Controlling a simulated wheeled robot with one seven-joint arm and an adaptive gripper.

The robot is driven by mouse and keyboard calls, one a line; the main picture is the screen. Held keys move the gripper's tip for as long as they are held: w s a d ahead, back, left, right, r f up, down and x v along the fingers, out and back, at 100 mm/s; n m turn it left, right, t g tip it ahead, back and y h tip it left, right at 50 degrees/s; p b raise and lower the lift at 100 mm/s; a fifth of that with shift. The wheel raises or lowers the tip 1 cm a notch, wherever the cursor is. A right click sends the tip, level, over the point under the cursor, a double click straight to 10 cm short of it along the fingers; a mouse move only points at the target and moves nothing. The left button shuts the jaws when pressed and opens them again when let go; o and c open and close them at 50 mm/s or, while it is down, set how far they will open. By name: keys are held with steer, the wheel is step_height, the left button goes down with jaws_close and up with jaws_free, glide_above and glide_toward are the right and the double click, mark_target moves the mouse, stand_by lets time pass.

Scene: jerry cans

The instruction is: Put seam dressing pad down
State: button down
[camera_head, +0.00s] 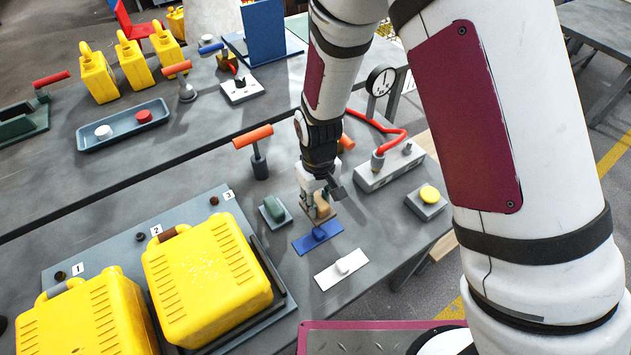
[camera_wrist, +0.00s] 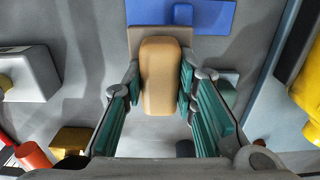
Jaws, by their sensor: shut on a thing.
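The seam dressing pad appears to be a tan, rounded block (camera_wrist: 166,78) on a flat grey-brown base. My gripper (camera_wrist: 160,92) is shut on this block, with a teal finger on each side of it. In the head view my gripper (camera_head: 320,205) points down over the bench and the tan block (camera_head: 322,207) shows between its fingers. It is just behind a blue plate with a blue knob (camera_head: 318,237); that blue plate (camera_wrist: 205,15) also shows at the top of the wrist view. I cannot tell whether the pad's base touches the bench.
A white plate with a knob (camera_head: 341,271) lies in front of the blue one. A green block on a grey base (camera_head: 274,210) is close on the left. Yellow jerry cans (camera_head: 205,265) stand in a rack at left. A grey box with a red hose (camera_head: 390,170) is at right.

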steer(key=w, duration=0.5)
steer(key=w+f, duration=0.1)
steer(key=w, duration=0.2)
steer(key=shift+w+a, duration=0.25)
steer(key=shift+a, duration=0.05)
steer(key=shift+w+f+p, duration=0.2)
steer(key=shift+f, duration=0.65)
steer(key=shift+w+f+p, duration=0.15)
steer(key=shift+f, duration=0.7)
steer(key=shift+f, duration=0.15)
steer(key=c, duration=1.3)
jaws_free()
